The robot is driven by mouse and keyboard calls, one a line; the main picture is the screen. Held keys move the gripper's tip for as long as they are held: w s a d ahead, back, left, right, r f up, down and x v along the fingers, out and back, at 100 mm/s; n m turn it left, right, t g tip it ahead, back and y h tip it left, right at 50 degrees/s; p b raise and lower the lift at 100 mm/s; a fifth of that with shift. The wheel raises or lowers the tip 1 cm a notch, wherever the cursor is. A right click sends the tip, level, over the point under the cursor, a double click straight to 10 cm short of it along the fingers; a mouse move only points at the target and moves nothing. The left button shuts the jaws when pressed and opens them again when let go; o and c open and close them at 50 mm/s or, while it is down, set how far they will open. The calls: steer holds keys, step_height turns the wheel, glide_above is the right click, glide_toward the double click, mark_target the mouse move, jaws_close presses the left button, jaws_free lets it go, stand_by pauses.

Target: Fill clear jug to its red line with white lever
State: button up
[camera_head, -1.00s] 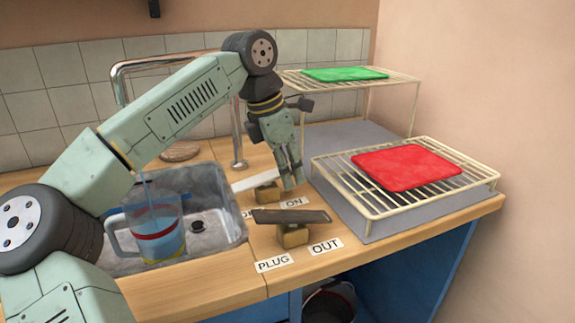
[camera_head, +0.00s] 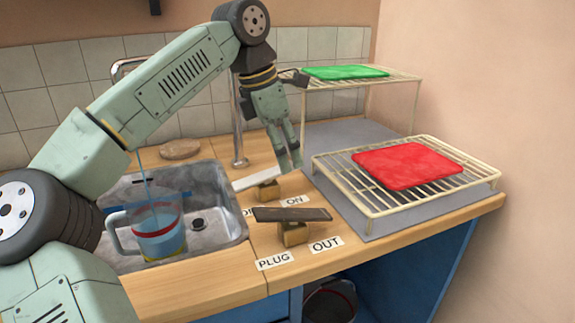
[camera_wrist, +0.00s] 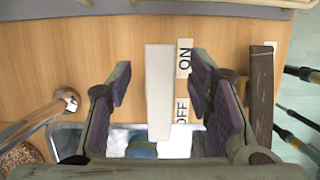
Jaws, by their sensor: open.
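The clear jug (camera_head: 160,238) stands in the sink with blue water in it and a red band around it. A thin stream (camera_head: 149,185) falls into it. The water looks close to the red band, but I cannot tell its exact level. The white lever (camera_head: 250,180) sits on a wooden block behind the ON label, and it also shows in the wrist view (camera_wrist: 159,90). My gripper (camera_head: 290,165) is open and empty, just above the lever's right end. In the wrist view its fingers (camera_wrist: 160,88) are apart, one on each side of the lever.
A dark lever (camera_head: 290,214) stands in front, by the PLUG (camera_head: 274,260) and OUT (camera_head: 325,245) labels. A wire rack with a red cloth (camera_head: 405,165) is at the right. A green cloth (camera_head: 345,72) lies on a higher rack behind. The tap (camera_head: 236,125) rises behind the sink.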

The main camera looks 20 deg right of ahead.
mark_target(273, 171)
steer(key=v, duration=0.7)
steer(key=shift+r, duration=0.35)
steer(key=shift+a, duration=0.1)
stand_by(6.1)
